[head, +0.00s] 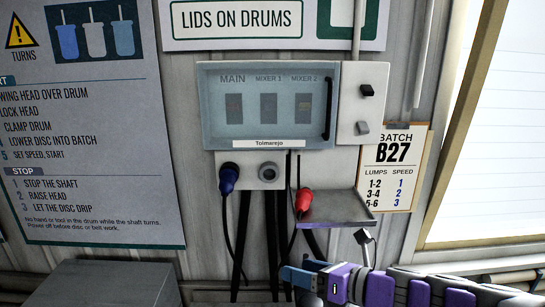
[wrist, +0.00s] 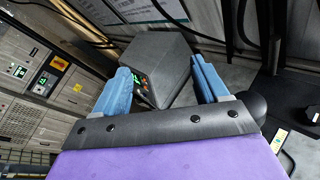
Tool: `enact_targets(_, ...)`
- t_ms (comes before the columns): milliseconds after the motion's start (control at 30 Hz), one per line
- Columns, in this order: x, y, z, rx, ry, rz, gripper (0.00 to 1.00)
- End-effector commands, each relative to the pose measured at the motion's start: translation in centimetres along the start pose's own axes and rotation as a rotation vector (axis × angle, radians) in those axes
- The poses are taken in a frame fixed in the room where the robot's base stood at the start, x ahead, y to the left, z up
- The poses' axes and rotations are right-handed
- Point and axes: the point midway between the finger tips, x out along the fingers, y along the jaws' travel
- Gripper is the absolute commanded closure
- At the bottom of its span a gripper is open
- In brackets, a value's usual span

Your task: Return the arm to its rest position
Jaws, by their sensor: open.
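My gripper (wrist: 166,88) is open, with two blue fingers apart and nothing between them in the wrist view. Beyond the fingers in that view is a dark grey box (wrist: 160,60) with a small lit panel. In the head view my arm (head: 400,288), purple and grey, reaches in from the lower right. Its blue gripper end (head: 300,276) is low in the picture, below the wall box. My gripper appears apart from the plugs and the tray there.
A wall switch box (head: 268,105) has a clear cover. A blue plug (head: 228,178) sits at its lower left socket. A red plug (head: 304,201) is at the small metal tray (head: 330,212). Cables hang below. A grey cabinet top (head: 100,283) stands lower left; control panels (wrist: 40,75) show in the wrist view.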

Motion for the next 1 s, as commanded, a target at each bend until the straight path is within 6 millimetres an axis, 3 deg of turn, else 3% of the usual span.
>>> enact_targets(33, 1.2, 1.8, -3.5, -0.176, 0.081, 0.052, 0.27)
enact_targets(100, 1.9, 4.3, -7.6, -0.434, 0.193, 0.134, 0.27)
enact_targets(267, 1.1, 7.9, -18.1, -0.997, 0.440, 0.388, 0.27)
enact_targets(400, -2.4, 8.4, -27.1, -1.445, 0.649, 0.687, 0.27)
enact_targets(500, -6.1, 7.3, -32.2, -1.704, 0.788, 0.931, 0.27)
enact_targets(600, -9.8, 5.8, -35.4, -1.878, 0.897, 1.160, 0.27)
enact_targets(733, -13.4, 4.4, -37.3, -1.983, 0.983, 1.379, 0.27)
enact_targets(833, -14.7, 3.9, -37.6, -2.013, 1.012, 1.458, 0.27)
enact_targets(1000, -15.0, 3.9, -37.5, -2.020, 1.017, 1.482, 0.27)
